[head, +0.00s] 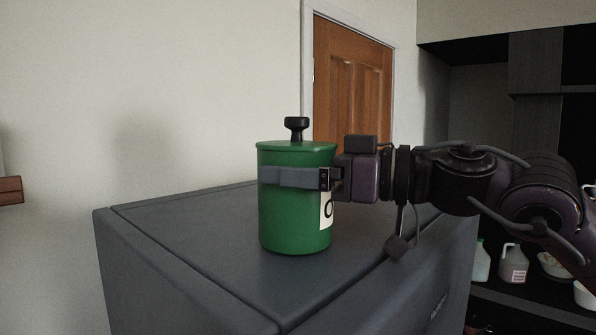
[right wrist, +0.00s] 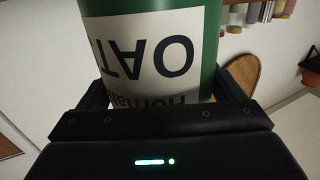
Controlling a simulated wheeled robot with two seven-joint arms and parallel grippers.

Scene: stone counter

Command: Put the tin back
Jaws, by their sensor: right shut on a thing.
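A green tin (head: 292,222) with a green lid and a black knob stands upright in the head view, at or just above the top of a dark grey cabinet-like unit (head: 190,240); I cannot tell whether its base touches. My right gripper (head: 290,178) comes in from the right and is shut around the tin's upper body. In the right wrist view the tin's white label (right wrist: 150,50) reads "OAT" upside down, with a finger on each side of the tin. My left gripper is not in view.
The grey top is clear around the tin. A wooden door (head: 352,85) and a pale wall (head: 180,90) stand behind. Dark shelves (head: 530,295) at the right hold jugs (head: 513,264) and bowls. A wooden edge (head: 10,190) shows at far left.

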